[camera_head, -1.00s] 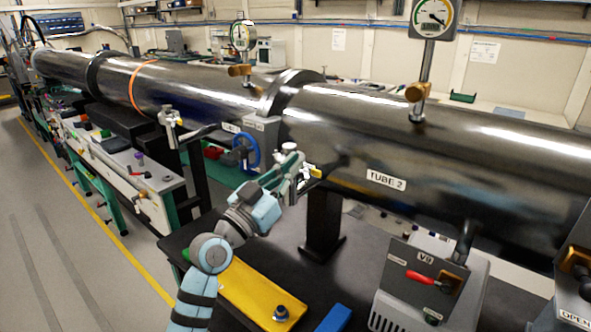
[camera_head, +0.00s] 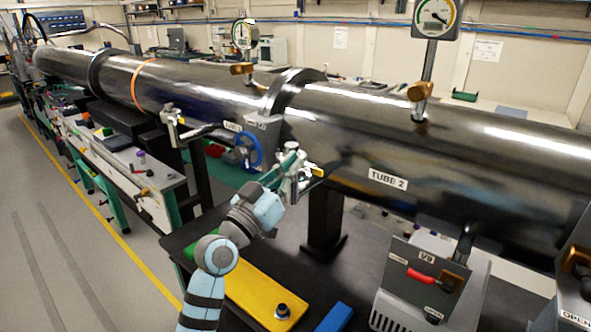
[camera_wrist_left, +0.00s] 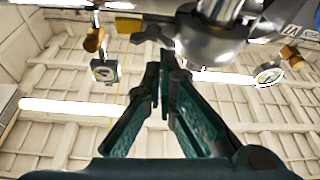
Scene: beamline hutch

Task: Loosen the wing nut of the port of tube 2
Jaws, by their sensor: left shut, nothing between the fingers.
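Tube 2 (camera_head: 450,165) is the large dark tube on the right, labelled "TUBE 2". A small metal port fitting with a yellow part (camera_head: 317,172) is low on its near side, left of the label. My left gripper (camera_head: 299,176) is at this fitting, partly covering it. In the left wrist view the gripper's dark green fingers (camera_wrist_left: 164,72) converge, shut and empty, just below a silver port clamp (camera_wrist_left: 205,42). The wing nut cannot be told clearly from the rest of the metal, and contact is unclear. My right gripper is not in view.
A blue handwheel (camera_head: 249,150) is left of my gripper. A dark support post (camera_head: 324,215) stands below tube 2. The V9 box with a red handle (camera_head: 421,276) is at right. A yellow plate (camera_head: 258,298) and a blue block (camera_head: 336,318) lie on the black table.

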